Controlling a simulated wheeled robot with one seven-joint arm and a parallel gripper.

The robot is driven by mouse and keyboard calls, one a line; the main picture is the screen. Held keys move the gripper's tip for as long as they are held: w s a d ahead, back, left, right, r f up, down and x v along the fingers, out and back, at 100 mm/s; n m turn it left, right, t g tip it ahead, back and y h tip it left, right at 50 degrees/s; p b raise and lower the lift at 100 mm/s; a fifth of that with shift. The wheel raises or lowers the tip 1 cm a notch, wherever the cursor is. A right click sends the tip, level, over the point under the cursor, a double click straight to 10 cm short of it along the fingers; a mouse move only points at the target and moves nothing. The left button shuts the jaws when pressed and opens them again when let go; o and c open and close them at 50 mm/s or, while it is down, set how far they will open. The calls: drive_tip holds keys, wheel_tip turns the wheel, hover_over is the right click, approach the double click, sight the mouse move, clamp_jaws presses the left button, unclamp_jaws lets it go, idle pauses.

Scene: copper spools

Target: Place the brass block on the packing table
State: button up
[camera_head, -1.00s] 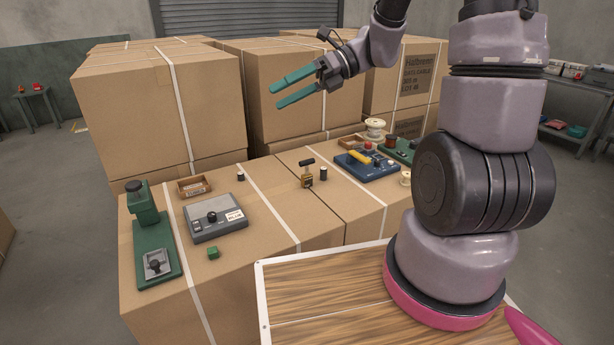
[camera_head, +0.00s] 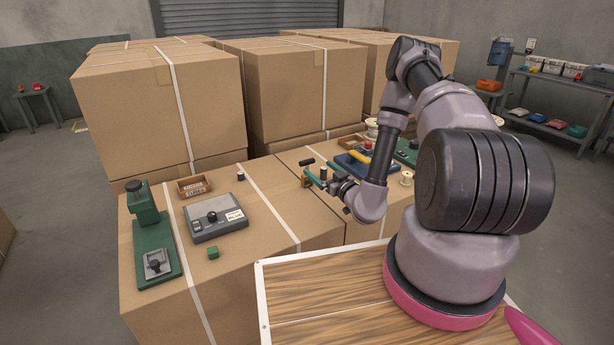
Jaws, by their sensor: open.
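A small brass-coloured block (camera_head: 305,182) with a dark handle (camera_head: 307,161) above it stands on the front carton. It is partly hidden by my gripper. My gripper (camera_head: 313,175) is open, its teal fingers low over the carton and pointing left at the block. I cannot tell whether the block lies between the fingers or if they touch it. A small grey table (camera_head: 36,92) with red items stands far left by the wall; I cannot tell whether it is the packing table.
A blue device (camera_head: 352,163) is close right of my gripper. Tall cartons (camera_head: 160,110) rise behind. Shelves (camera_head: 556,127) stand far right.

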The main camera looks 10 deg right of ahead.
sight(308, 162)
drive_tip(key=shift+m+h, duration=0.3)
drive_tip(key=shift+m, duration=0.2)
drive_tip(key=x, duration=0.3)
drive_tip(key=f+x, duration=0.1)
drive_tip(key=x, duration=0.6)
drive_tip(key=shift+w+d+f, duration=0.25)
drive_tip(key=shift+w+f, duration=0.05)
drive_tip(key=shift+f, duration=0.1)
clamp_jaws()
